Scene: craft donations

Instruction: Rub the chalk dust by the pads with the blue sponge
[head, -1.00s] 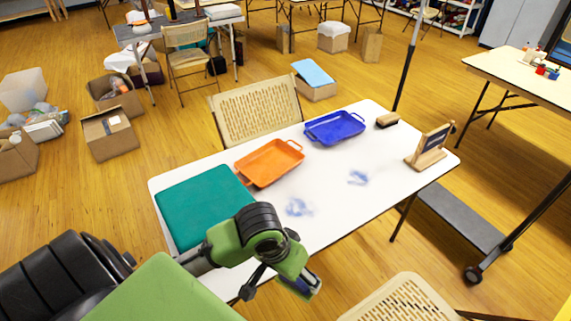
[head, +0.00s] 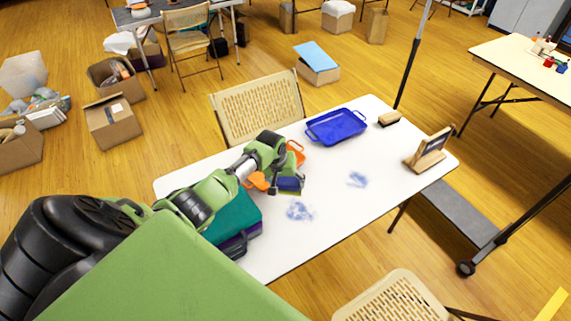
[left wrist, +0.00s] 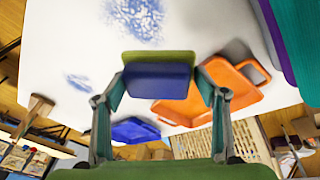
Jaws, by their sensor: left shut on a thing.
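My left gripper (head: 284,180) is shut on the blue sponge (head: 290,184), which has a green layer on one side. It also shows between the fingers in the left wrist view (left wrist: 157,82). The sponge seems to be held above the table, close to the orange tray. One smudge of blue chalk dust (head: 299,211) lies on the white table just below the sponge in the head view, right of the teal and purple pads (head: 238,211). That smudge is large in the left wrist view (left wrist: 138,17). A second dust smudge (head: 358,180) lies farther right. My right gripper is out of view.
The orange tray (left wrist: 210,98) is partly hidden by my arm in the head view. A blue tray (head: 336,126), an eraser (head: 389,118) and a small sign on a wooden stand (head: 428,152) are on the table (head: 330,225). The table's front right is clear.

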